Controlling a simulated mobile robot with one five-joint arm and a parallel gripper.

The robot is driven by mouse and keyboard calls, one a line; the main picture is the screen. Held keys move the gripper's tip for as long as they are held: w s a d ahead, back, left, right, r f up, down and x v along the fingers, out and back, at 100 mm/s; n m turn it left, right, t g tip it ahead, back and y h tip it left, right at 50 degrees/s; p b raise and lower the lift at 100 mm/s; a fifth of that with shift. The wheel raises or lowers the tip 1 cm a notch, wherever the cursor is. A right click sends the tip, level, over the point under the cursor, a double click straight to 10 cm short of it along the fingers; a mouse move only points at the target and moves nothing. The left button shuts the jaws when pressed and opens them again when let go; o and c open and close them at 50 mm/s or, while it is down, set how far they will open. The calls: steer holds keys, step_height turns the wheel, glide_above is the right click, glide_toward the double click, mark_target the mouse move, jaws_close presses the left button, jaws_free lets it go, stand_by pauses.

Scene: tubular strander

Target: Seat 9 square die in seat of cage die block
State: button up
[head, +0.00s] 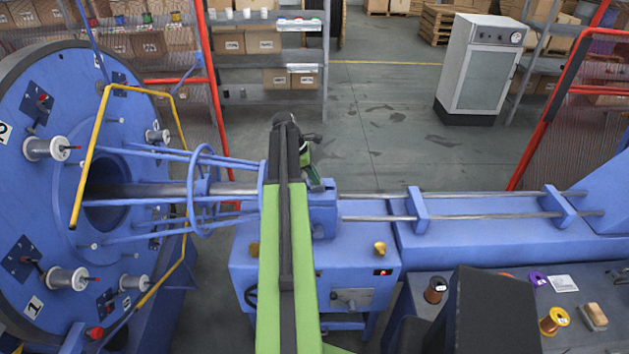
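My green and black arm reaches from the bottom of the head view over the blue machine. My gripper (317,184) is at its far end, just above the blue block (322,215) on the strander, which looks like the cage die block. The arm covers the left part of this block, and its seat cannot be made out. The gripper is small and partly hidden by my arm, so I cannot tell whether its fingers are open or shut. I cannot make out the square die; it may be hidden at the gripper.
A large blue spool disc (60,200) with a yellow guard stands left. Steel rods (480,200) run right from the block. A brass knob (379,249) stands on the machine. A dark bench (590,290) with wire spools is lower right. Open floor (380,120) lies behind.

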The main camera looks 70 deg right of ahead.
steer(key=shift+s+a+y+p, duration=0.2)
steer(key=shift+s+y+p, duration=0.1)
steer(key=shift+s+p, duration=0.25)
steer(key=r+p, duration=0.1)
steer(key=w+d+r+p, duration=0.1)
steer(key=p, duration=0.1)
steer(key=shift+r, duration=0.15)
steer(key=p+v, duration=0.7)
steer(key=shift+w+a+r, duration=0.1)
steer(key=shift+r, duration=0.2)
steer(key=shift+w+a+r, duration=0.15)
steer(key=shift+w+r, duration=0.05)
steer(key=shift+r, duration=0.05)
